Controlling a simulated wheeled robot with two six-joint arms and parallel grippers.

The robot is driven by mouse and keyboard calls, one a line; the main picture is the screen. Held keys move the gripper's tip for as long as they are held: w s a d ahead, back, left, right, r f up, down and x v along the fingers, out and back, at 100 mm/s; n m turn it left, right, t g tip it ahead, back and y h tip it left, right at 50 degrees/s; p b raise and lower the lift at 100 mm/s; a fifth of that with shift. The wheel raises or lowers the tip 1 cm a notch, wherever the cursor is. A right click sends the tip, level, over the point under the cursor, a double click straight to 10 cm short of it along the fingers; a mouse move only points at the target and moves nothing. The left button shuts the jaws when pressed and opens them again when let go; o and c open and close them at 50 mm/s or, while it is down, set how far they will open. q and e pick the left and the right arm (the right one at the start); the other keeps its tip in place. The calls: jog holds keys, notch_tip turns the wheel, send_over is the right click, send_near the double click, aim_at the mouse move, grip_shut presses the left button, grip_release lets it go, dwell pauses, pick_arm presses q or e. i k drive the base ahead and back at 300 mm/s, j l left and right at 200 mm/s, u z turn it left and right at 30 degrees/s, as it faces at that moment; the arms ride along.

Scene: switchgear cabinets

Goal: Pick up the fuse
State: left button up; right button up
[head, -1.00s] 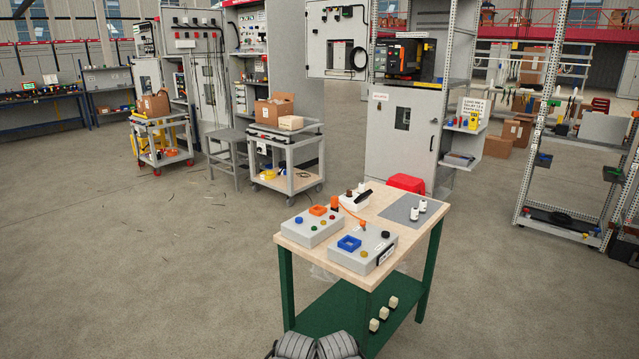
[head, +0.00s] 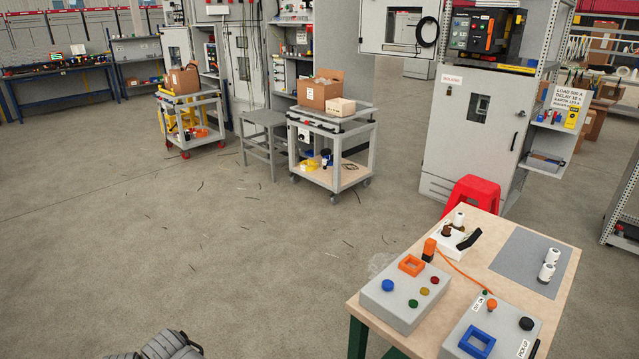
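Two white fuse-like cylinders stand on a grey mat at the right of the workbench in the head view: an upper one (head: 551,256) and a lower one (head: 546,272). A similar white cylinder (head: 459,219) sits at the white holder with a black lever (head: 466,240). I cannot tell which of them is the task's fuse.
The wooden workbench top (head: 377,305) is cut off at the bottom. A grey control box (head: 405,310) with coloured buttons is on its left. A red stool (head: 472,193) stands behind it. A cart (head: 332,180) stands farther back. The floor at left is open.

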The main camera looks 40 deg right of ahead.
aim_at(458, 218)
jog(key=i+j, duration=0.1)
jog(key=i, duration=0.75)
jog(key=i+j, duration=0.1)
jog(key=i, duration=0.75)
jog(key=i+l+z, duration=0.1)
jog(key=i+z, duration=0.2)
jog(key=z, duration=0.15)
jog(key=i+z, duration=0.45)
jog(key=i+j+z, duration=0.15)
jog(key=z, duration=0.3)
jog(key=i+z, duration=0.2)
jog(key=z, duration=0.3)
jog(key=i+z, duration=0.2)
jog(key=z, duration=0.3)
jog(key=i+j+z, duration=0.1)
jog(key=z, duration=0.4)
jog(key=i+j+z, duration=0.2)
jog(key=z, duration=0.3)
jog(key=i+j+z, duration=0.2)
jog(key=z, duration=0.3)
jog(key=i+j+z, duration=0.3)
jog(key=z, duration=0.2)
jog(key=i+j+z, duration=0.15)
jog(key=j+z, duration=0.35)
jog(key=i+j+z, duration=0.15)
jog(key=j, duration=0.15)
jog(key=j+z, duration=0.1)
jog(key=j, duration=0.2)
jog(key=i, duration=0.05)
